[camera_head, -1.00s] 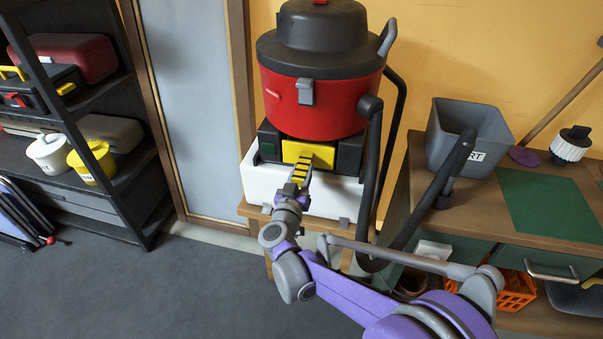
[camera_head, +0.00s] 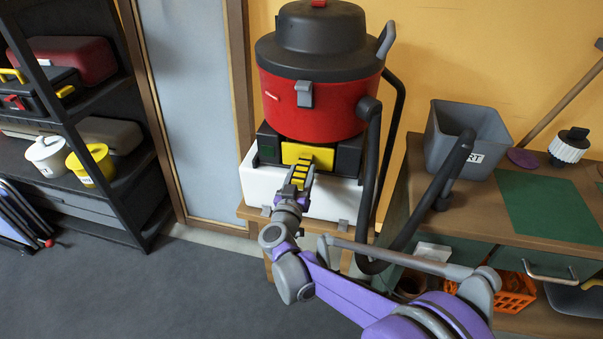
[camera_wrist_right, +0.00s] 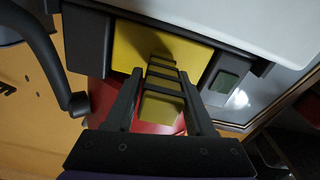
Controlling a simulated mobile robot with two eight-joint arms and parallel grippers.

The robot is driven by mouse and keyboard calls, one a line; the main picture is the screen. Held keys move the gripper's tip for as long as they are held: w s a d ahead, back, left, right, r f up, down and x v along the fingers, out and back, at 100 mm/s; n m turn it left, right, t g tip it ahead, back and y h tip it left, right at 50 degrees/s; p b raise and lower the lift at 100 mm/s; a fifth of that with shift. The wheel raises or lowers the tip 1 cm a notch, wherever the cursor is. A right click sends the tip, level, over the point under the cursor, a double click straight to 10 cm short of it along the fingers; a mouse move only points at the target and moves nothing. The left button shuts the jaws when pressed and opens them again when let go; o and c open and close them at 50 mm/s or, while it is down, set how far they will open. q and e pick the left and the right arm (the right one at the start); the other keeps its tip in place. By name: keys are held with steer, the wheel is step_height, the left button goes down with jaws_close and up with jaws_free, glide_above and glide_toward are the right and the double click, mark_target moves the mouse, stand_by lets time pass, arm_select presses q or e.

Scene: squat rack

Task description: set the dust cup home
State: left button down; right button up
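The dust cup (camera_head: 296,153) shows as a yellow front with a black-ribbed yellow handle, set between the dark blocks of the base under the red vacuum (camera_head: 318,107). In the right wrist view the yellow front (camera_wrist_right: 190,56) lies between the dark blocks; how deep it sits is hard to tell. My right gripper (camera_head: 301,176) points at the cup from the front. In the wrist view its two fingers (camera_wrist_right: 162,85) close in on both sides of the ribbed handle, gripping it. My left gripper is in neither view.
The vacuum's base stands on a white block (camera_head: 262,182) on a wooden stand. A black hose (camera_head: 369,180) hangs just right of my right gripper. A grey bin (camera_head: 447,137) stands on the bench at right. A dark shelf (camera_head: 115,190) is at left, with open floor before it.

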mark_target(298, 183)
steer(key=shift+s+a, duration=0.1)
steer(key=shift+s, duration=0.15)
stand_by(0.4)
steer(key=shift+v, duration=1.45)
steer(key=o, duration=0.6)
steer(key=shift+c, duration=0.2)
steer(key=shift+o, duration=0.9)
